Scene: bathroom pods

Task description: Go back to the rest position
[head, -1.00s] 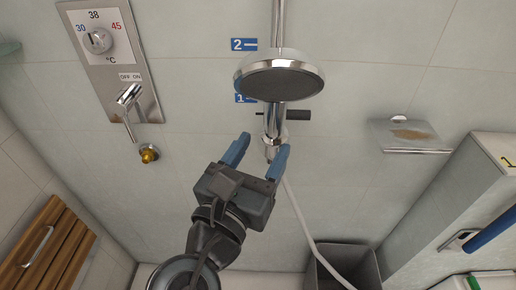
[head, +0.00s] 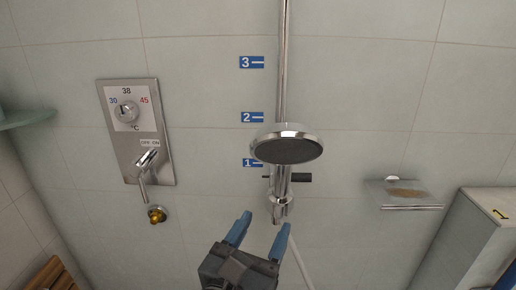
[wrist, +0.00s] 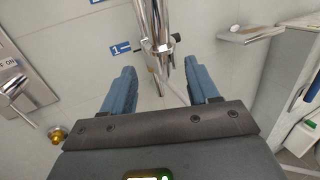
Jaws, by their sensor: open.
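My gripper (head: 259,232) is open and empty at the bottom middle of the head view, its two blue fingers spread apart and pointing up toward the wall. It stands in front of the lower end of the shower rail, below the shower head (head: 287,148). In the wrist view the two blue fingers (wrist: 161,88) frame the chrome rail (wrist: 151,30), with nothing between them that I can tell is touched. The rail's holder with a dark knob (head: 300,178) sits just above the fingers in the head view.
A thermostat panel (head: 137,160) with a lever is on the wall at left, a brass fitting (head: 157,215) below it. A soap dish (head: 405,194) is at right, beside a pale cabinet (head: 462,240). A wooden seat (head: 50,276) shows at bottom left. A white hose (head: 300,265) hangs below the rail.

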